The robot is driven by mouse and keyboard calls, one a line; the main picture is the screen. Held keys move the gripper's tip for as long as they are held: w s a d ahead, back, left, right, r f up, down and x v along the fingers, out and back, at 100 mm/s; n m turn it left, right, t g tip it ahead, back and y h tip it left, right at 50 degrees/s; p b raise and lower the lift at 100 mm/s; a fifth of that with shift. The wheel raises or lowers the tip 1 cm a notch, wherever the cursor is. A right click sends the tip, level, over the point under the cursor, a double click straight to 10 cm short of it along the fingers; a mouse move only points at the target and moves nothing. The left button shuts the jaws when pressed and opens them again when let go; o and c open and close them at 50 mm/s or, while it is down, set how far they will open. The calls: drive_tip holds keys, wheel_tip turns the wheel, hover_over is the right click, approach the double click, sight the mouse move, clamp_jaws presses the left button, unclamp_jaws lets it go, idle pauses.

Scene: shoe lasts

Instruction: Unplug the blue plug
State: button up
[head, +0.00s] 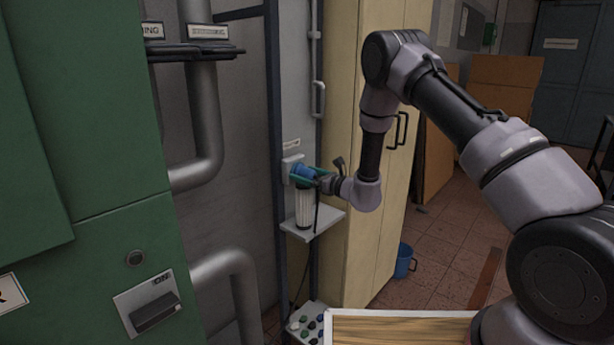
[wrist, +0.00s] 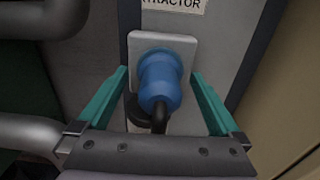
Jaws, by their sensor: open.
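The blue plug (wrist: 160,82) sits in a pale wall socket (wrist: 186,46) under a label ending in "TRACTOR" in the wrist view. Its black cable bends down from its near end. In the head view the blue plug (head: 303,171) shows at the socket plate (head: 288,166), partly covered by my gripper. My gripper (wrist: 160,80) is open, with one green finger on each side of the plug and a visible gap to it on both sides. My gripper also shows in the head view (head: 305,176).
A white ribbed cylinder (head: 305,209) stands on a small shelf (head: 318,224) just below the plug. Grey pipes (head: 205,125) and a green cabinet (head: 90,150) are at left. A cream cabinet (head: 365,150) stands close at right. A blue bucket (head: 403,262) is on the floor.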

clamp_jaws()
drive_tip(key=shift+d, duration=0.1)
drive_tip(key=shift+v, duration=2.9)
